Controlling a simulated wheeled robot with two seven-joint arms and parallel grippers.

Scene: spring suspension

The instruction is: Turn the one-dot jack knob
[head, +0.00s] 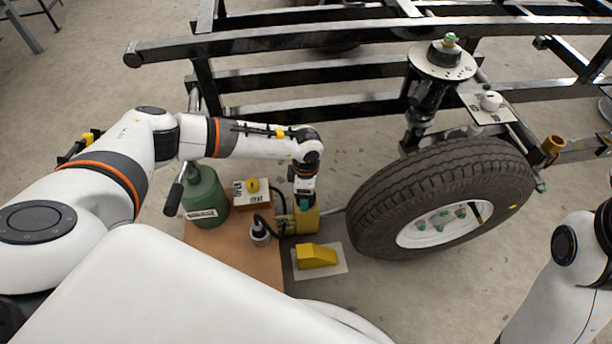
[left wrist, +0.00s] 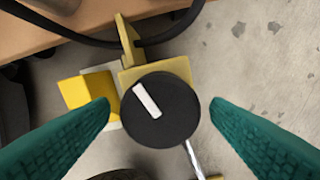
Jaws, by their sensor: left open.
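In the left wrist view a round black knob (left wrist: 180,120) with a white bar across its top sits on a yellow jack body (left wrist: 172,69). I cannot make out any dot on it. In the head view the yellow jack (head: 307,222) stands beside the tire, and my left gripper hides its top. My left gripper (left wrist: 160,107) is open, with its teal fingers apart on either side of the knob. It points down at the jack in the head view (head: 304,203). My right arm shows at the right edge, but its gripper is out of view.
A wheel with a black tire (head: 385,190) stands right of the jack under a black frame (head: 280,40). A green bottle (head: 205,195), a box with a yellow knob (head: 253,186) and a brown board (head: 230,250) are left. A yellow chock (head: 317,256) lies in front.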

